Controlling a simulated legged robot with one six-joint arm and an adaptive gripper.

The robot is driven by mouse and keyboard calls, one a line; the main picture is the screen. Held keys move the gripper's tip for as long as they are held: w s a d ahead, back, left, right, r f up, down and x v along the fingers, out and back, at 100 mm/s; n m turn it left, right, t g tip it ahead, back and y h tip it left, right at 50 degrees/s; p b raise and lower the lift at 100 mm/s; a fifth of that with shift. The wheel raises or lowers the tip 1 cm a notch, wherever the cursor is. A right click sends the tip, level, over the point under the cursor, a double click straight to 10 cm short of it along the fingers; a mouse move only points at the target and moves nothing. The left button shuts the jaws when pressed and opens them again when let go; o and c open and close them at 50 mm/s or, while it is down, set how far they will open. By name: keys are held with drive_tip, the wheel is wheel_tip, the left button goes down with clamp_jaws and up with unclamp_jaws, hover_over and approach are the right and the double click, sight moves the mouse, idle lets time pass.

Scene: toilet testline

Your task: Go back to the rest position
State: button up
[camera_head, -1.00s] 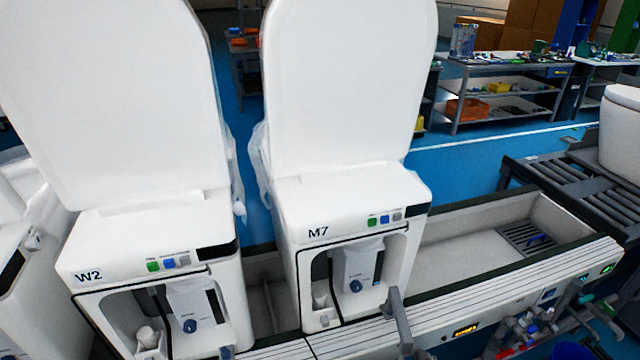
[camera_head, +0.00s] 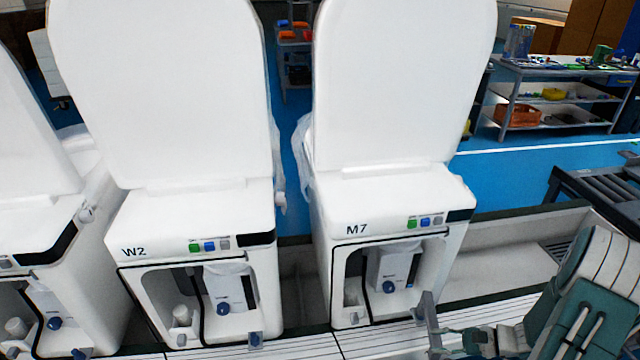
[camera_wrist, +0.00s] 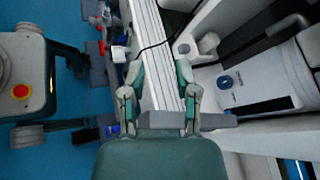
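My gripper (camera_wrist: 159,75) shows in the wrist view with its two green and grey fingers apart. Nothing is between the fingertips; a pale ribbed rail (camera_wrist: 160,50) lies beyond them. In the head view my green and grey arm comes in at the lower right, with its end low in the picture, right of the toilet marked M7 (camera_head: 385,195). The toilet marked W2 (camera_head: 190,220) stands left of M7. Both have raised white lids and open front bays with a blue knob inside.
A third toilet (camera_head: 60,270) stands at the left edge. The line's rail (camera_head: 375,340) runs along the bottom. A roller conveyor (camera_head: 590,185) and shelving (camera_head: 550,100) stand at the right. In the wrist view, a machine with a red button (camera_wrist: 21,91) stands on blue floor.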

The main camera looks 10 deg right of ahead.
drive_tip(key=s+a+r+n+g+h, duration=0.1)
drive_tip(key=a+r+n+g+h, duration=0.2)
drive_tip(key=a+r+n, duration=0.35)
drive_tip(key=s+a+r+n+g+h, duration=0.1)
drive_tip(key=a+r+n+g+h, duration=0.2)
drive_tip(key=r, duration=0.7)
drive_tip(key=s+a+r+n+t+h, duration=0.6)
drive_tip(key=s+a+r+n, duration=0.1)
drive_tip(key=r, duration=0.6)
drive_tip(key=shift+s+a, duration=0.7)
drive_tip(key=shift+s, duration=0.45)
